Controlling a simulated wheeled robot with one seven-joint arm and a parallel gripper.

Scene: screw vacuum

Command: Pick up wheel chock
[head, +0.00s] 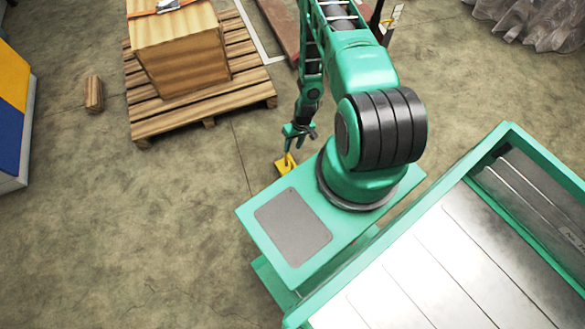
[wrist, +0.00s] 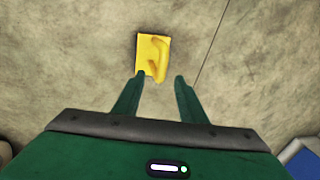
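The wheel chock (head: 286,164) is a small yellow piece on the concrete floor, just off the corner of my green base in the head view. In the wrist view the chock (wrist: 153,55) lies beyond my fingertips, with a raised curved part on its right side. My gripper (wrist: 160,77) is open, its two green fingers apart and nothing between them. In the head view my gripper (head: 290,150) hangs over the chock and partly covers it. The height left between fingertips and chock is hard to judge.
A wooden pallet (head: 205,120) with a wooden crate (head: 180,48) stands at the upper left. A small wooden block (head: 94,93) lies left of it. A blue and yellow box (head: 12,110) is at the left edge. The floor around the chock is clear.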

